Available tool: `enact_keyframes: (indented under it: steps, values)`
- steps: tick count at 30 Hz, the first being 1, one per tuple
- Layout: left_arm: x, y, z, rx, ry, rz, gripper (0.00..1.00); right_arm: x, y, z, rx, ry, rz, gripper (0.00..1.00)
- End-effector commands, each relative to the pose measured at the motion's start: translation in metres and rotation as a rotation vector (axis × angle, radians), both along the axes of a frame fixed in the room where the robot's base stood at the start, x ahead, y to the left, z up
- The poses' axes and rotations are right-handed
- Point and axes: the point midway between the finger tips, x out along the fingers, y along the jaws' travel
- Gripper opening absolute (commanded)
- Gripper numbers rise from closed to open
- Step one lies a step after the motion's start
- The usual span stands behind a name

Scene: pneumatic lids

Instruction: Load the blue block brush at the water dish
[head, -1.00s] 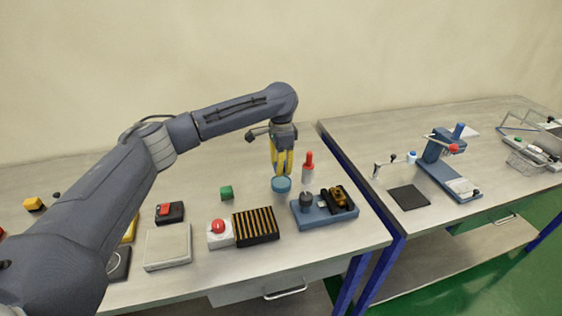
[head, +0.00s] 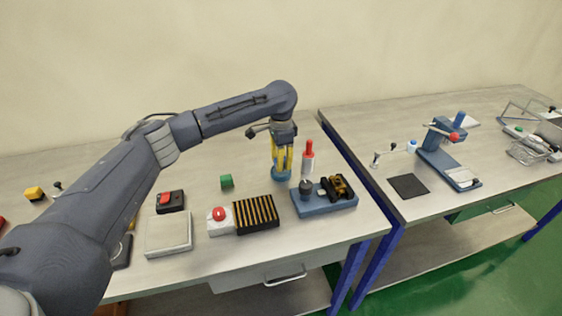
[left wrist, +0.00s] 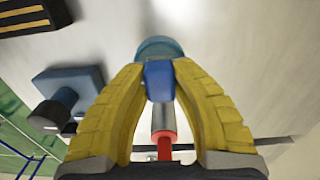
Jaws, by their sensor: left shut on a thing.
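My left gripper (head: 282,168) points down over the round blue water dish (head: 282,176). Its yellow fingers are shut on the blue block brush (left wrist: 159,80), which shows between the fingertips in the left wrist view. The dish (left wrist: 160,48) lies just beyond the brush there. In the head view the fingertips reach down to the dish, and the fingers partly cover it. The brush's lower end is hidden, so I cannot tell whether it touches the water. My right gripper is not in view.

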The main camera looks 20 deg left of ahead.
Motion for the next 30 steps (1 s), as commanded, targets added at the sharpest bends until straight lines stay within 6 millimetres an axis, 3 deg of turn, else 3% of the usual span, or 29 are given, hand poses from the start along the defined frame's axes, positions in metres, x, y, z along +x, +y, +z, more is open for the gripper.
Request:
enact_keyframes:
  steps: [30]
  values:
    - [0.0, 0.0001, -0.0062, 0.001, 0.001, 0.0, 0.0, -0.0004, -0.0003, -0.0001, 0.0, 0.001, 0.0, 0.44]
